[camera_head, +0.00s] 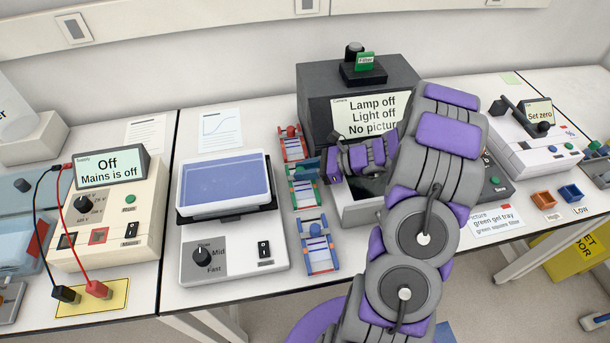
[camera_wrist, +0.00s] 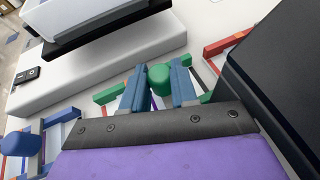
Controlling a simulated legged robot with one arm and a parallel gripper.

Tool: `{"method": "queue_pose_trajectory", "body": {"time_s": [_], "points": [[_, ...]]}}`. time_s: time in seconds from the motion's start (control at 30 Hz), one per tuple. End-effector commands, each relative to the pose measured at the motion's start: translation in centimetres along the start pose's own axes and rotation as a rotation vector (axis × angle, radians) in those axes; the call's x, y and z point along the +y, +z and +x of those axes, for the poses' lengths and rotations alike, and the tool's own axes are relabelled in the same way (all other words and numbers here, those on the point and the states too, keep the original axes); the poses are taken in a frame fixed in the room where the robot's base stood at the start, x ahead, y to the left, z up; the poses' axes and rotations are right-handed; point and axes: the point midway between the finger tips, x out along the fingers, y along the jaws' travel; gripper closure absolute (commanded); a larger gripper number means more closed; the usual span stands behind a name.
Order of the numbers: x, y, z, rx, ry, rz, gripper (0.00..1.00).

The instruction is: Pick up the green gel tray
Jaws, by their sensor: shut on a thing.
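The green gel tray (camera_head: 304,193) is the middle one of three trays in a column on the bench, between the red-ended tray and the blue-ended tray. In the wrist view its round green knob (camera_wrist: 160,79) sits between the two blue fingers of my gripper (camera_head: 308,168). My gripper is shut on this knob, reaching in from the right. The tray's green end bars show on either side of the fingers. The arm and fingers hide part of the tray. I cannot tell any gap between tray and bench.
The red gel tray (camera_head: 292,143) lies behind and the blue gel tray (camera_head: 319,246) in front, both close by. A rocker with a blue-filled tray (camera_head: 226,186) stands to the left. A dark imaging cabinet (camera_head: 318,84) with an open drawer (camera_head: 357,212) stands to the right.

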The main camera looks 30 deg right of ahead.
Motion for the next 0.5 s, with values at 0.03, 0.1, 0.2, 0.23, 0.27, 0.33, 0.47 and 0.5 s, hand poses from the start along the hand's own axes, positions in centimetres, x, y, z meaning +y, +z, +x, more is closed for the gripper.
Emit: {"method": "queue_pose_trajectory", "body": {"time_s": [0.03, 0.1, 0.2, 0.23, 0.27, 0.33, 0.47, 0.5], "points": [[0.0, 0.3, 0.0, 0.0, -0.002, -0.002, 1.0], [0.1, 0.9, -0.1, 0.001, -0.003, -0.004, 1.0], [0.1, 1.9, -0.4, 0.001, -0.003, -0.005, 1.0], [0.1, 2.3, -0.6, 0.001, -0.003, -0.004, 1.0], [0.1, 2.7, -0.8, 0.001, -0.002, -0.004, 1.0], [0.1, 3.8, -1.4, 0.0, -0.003, -0.005, 1.0], [-0.1, 6.2, -2.6, -0.001, -0.004, -0.006, 1.0], [-0.1, 7.1, -3.0, -0.001, -0.004, -0.007, 1.0]]}}
